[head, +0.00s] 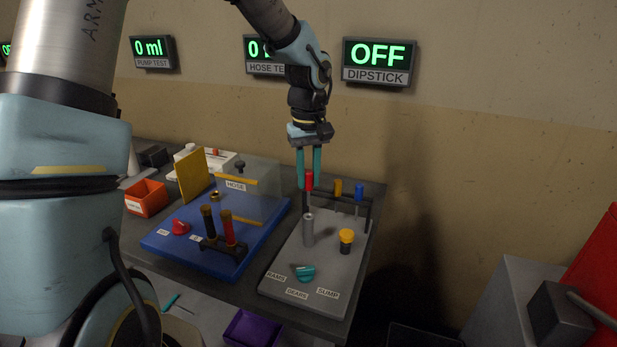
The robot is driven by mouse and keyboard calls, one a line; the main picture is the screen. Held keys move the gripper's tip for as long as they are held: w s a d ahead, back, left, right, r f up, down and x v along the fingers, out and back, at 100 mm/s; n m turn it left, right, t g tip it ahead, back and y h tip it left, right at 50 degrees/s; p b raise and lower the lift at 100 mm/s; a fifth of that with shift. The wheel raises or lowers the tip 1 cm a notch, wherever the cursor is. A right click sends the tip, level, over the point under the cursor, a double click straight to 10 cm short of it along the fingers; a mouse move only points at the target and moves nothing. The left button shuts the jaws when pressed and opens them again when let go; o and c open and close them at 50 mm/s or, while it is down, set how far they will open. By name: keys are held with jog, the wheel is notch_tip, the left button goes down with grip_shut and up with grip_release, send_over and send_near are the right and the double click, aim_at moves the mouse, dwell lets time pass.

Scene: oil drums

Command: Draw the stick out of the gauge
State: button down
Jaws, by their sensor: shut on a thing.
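My gripper (309,184) points down at the back left of the grey board (335,262). Its two teal fingers are shut on the red handle of a stick (309,181). Below the handle a dark part runs down behind the grey upright tube (308,230); I cannot tell whether the stick's lower end is in the rack or clear of it. A yellow-handled stick (338,189) and a blue-handled stick (359,193) stand in the dark rack (367,215) to the right. The wall display marked DIPSTICK (379,62) reads OFF.
A yellow-capped post (346,241) and a teal knob (304,272) are on the grey board. An orange bin (146,198) stands farther left. A red object (592,265) is at the right edge.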

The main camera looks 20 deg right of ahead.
jog(key=shift+r+p, duration=0.8)
jog(key=shift+r, duration=1.35)
